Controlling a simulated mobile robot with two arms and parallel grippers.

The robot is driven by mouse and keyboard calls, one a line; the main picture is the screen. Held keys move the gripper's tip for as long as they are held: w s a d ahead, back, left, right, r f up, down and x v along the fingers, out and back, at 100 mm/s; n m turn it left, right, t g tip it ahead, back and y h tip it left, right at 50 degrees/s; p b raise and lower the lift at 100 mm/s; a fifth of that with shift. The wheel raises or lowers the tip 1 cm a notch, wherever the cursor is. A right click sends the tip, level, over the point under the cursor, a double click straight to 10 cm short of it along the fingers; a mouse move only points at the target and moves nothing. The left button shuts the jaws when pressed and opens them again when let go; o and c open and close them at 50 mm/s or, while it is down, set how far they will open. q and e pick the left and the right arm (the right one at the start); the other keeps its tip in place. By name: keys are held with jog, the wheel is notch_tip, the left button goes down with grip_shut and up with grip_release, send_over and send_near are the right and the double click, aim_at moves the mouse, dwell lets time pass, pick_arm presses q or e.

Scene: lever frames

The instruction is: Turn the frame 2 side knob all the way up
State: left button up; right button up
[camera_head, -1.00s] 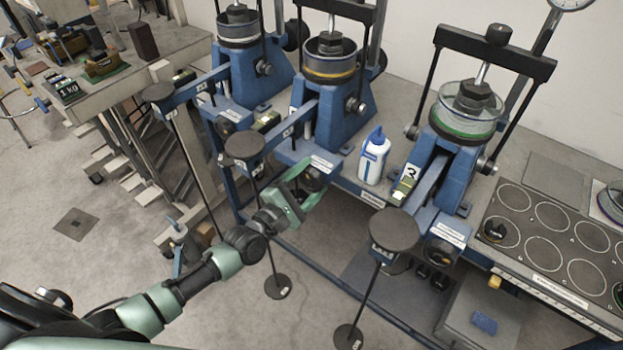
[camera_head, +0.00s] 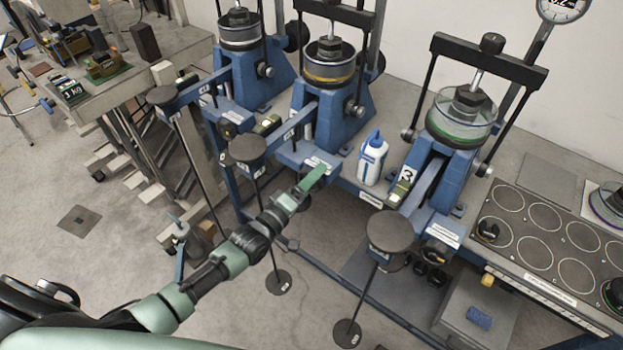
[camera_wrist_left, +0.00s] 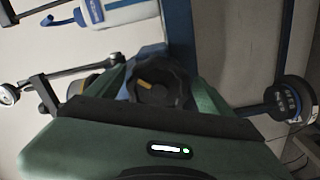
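The middle blue lever frame (camera_head: 335,120), left of the one marked 3, stands at the bench's front edge in the head view. Its black side knob (camera_wrist_left: 155,88) shows in the left wrist view, with an orange mark toward its upper left. My left gripper (camera_wrist_left: 160,90) has one green finger on either side of this knob; whether the fingers press on it I cannot tell. In the head view my left gripper (camera_head: 312,182) is seen nearly edge-on at that frame's front and hides most of the knob. My right gripper is in neither view.
A white bottle with a blue cap (camera_head: 372,160) stands just right of the middle frame. Frame 3 (camera_head: 450,165) and a round hanger plate (camera_head: 389,232) are further right. Another hanger plate (camera_head: 247,148) is close left of my gripper. A left frame (camera_head: 250,75) stands behind.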

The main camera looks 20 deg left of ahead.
pick_arm(q)
jog(key=p+v, duration=0.2)
jog(key=v, duration=0.4)
dwell(0.3)
jog(key=shift+r, duration=0.1)
